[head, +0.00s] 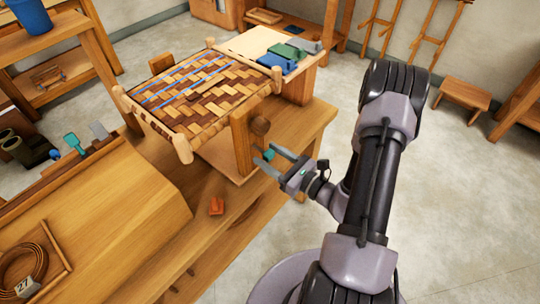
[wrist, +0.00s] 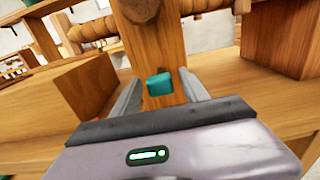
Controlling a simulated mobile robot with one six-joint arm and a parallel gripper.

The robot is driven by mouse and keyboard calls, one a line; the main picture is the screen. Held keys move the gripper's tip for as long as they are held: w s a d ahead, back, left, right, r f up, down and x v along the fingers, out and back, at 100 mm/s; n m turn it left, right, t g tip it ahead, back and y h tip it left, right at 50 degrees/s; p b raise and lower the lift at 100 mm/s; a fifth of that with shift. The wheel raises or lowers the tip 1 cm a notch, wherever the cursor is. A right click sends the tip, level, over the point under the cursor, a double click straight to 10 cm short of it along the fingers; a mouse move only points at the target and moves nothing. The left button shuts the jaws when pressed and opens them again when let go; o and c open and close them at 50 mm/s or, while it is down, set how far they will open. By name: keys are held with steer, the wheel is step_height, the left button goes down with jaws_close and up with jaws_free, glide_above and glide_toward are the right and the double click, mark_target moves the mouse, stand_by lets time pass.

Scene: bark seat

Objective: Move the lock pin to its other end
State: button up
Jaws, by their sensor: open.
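A small teal block, which looks like the lock pin (head: 270,155), shows at the upright wooden post (head: 243,143) under the woven seat. In the wrist view the teal block (wrist: 159,84) stands out against the post (wrist: 152,55). My gripper (head: 271,160) is open, with one finger on each side of the teal block. In the wrist view gaps show between the block and both fingers of my gripper (wrist: 160,90). The far end of the pin is hidden. A round wooden knob (head: 261,125) sits above it on the post.
The woven seat frame (head: 194,93) stands above the wooden bench (head: 307,128). A red-orange piece (head: 216,206) lies on the bench to the left of my gripper. Blue, green and grey blocks (head: 287,52) rest on a board behind.

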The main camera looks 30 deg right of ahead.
steer(key=p+v, duration=0.4)
steer(key=v, duration=1.3)
steer(key=shift+s, duration=0.2)
steer(key=shift+d, duration=0.1)
